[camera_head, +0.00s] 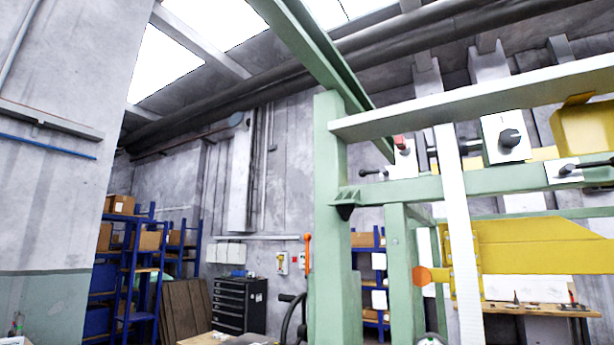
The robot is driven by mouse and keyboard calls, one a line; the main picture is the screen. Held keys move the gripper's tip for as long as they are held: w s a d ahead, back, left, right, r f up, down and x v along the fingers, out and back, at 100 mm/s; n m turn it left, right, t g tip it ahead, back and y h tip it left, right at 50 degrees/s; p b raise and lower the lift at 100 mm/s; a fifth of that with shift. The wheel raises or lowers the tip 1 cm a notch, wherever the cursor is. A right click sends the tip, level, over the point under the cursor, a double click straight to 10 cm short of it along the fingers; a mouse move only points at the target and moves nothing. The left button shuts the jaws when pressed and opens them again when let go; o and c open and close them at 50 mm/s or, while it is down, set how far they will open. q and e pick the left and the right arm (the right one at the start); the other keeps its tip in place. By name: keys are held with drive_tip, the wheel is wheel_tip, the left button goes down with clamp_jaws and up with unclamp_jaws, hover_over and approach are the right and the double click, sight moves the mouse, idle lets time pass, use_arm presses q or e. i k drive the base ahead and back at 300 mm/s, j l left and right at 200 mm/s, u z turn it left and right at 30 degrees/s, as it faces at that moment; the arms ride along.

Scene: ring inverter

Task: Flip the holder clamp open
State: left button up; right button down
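A green steel frame (335,220) fills the right half of the head view. Clamp-like fittings sit along its upper beams. One is a white plate with a black knob (510,138). Another is a white block with a red tip (400,142) and a dark handle (373,173) beside it. A third, at the right edge, has a black lever (585,167) lying roughly level. I cannot tell which of these is the holder clamp, or whether it is open or shut. Neither of my grippers can be made out in this view.
A yellow panel (530,250) and a white upright strip (460,230) stand within the frame. An orange-topped lever (307,253) is by the left post. Behind are a black drawer cabinet (238,305), blue shelving (130,265) and a workbench (530,310).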

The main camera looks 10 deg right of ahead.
sight(363, 174)
drive_tip(key=i+j, duration=0.1)
drive_tip(key=j, duration=0.2)
drive_tip(key=i+j, duration=0.15)
drive_tip(key=j, duration=0.2)
drive_tip(key=i+j, duration=0.1)
drive_tip(key=j, duration=0.2)
drive_tip(key=i+j, duration=0.1)
drive_tip(key=j, duration=0.2)
